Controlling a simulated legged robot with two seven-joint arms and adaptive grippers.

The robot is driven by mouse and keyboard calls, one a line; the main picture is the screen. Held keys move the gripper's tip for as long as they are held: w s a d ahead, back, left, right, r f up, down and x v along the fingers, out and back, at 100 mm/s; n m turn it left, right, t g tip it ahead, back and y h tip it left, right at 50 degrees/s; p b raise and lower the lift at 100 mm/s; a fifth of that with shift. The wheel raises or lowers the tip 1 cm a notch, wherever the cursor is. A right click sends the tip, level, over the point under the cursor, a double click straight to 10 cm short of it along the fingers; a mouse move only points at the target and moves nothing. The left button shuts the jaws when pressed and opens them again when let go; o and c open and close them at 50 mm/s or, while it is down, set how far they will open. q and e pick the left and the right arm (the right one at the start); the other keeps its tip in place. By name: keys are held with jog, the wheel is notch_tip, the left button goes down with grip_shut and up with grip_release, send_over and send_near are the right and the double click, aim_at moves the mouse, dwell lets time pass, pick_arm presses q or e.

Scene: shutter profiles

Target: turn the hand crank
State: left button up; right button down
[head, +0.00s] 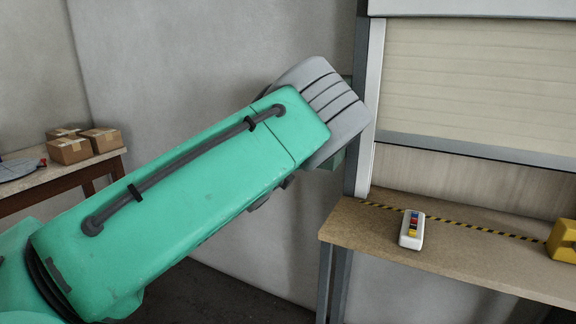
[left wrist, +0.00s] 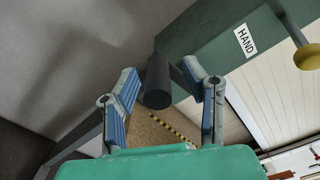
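In the left wrist view, a dark cylindrical crank handle (left wrist: 157,84) stands between the two blue-grey fingers of my left gripper (left wrist: 160,80). The fingers are apart, with a gap visible on each side of the handle, so the gripper is open around it. Behind the handle is a dark green housing (left wrist: 205,45) with a white label reading HAND (left wrist: 245,41). In the head view, my green arm and grey wrist cover the gripper and the crank. My right gripper is in neither view.
A pale roller shutter (head: 470,85) is partly raised above a counter (head: 440,260). On the counter are a white button box (head: 411,230), a hazard stripe (head: 480,226) and a yellow object (head: 563,240). A yellow knob (left wrist: 308,57) is near the housing. Cardboard boxes (head: 70,150) sit on a left table.

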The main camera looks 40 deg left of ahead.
pick_arm(q)
jog(key=v, duration=1.1)
jog(key=shift+d, duration=0.2)
jog(key=shift+s, duration=0.1)
dwell(1.2)
jog(key=s+d+f+n+g+b, duration=0.1)
jog(key=s+d+f+n+g, duration=0.25)
jog(key=f, duration=0.55)
jog(key=s+d+f+n+g+b, duration=0.1)
jog(key=s+f+n+g, duration=0.2)
jog(key=s+f+n, duration=0.5)
jog(key=s+d+f+n+g+b, duration=0.1)
jog(key=s+d+f+g, duration=0.2)
jog(key=f, duration=0.8)
jog(key=s+d+f+n+g+h, duration=0.1)
jog(key=s+d+f+n+g, duration=0.1)
jog(key=s, duration=0.4)
jog(key=s+d+f+n+g+h+b, duration=0.1)
jog(key=s+d+f+n+g, duration=0.2)
jog(key=s+d, duration=0.4)
jog(key=s+d+f+n+g+h, duration=0.2)
jog(key=s+d+f+n, duration=0.1)
jog(key=s, duration=0.4)
jog(key=shift+d+f, duration=0.8)
jog(key=shift+f, duration=0.15)
jog(key=shift+w+g, duration=0.15)
jog(key=shift+g, duration=0.1)
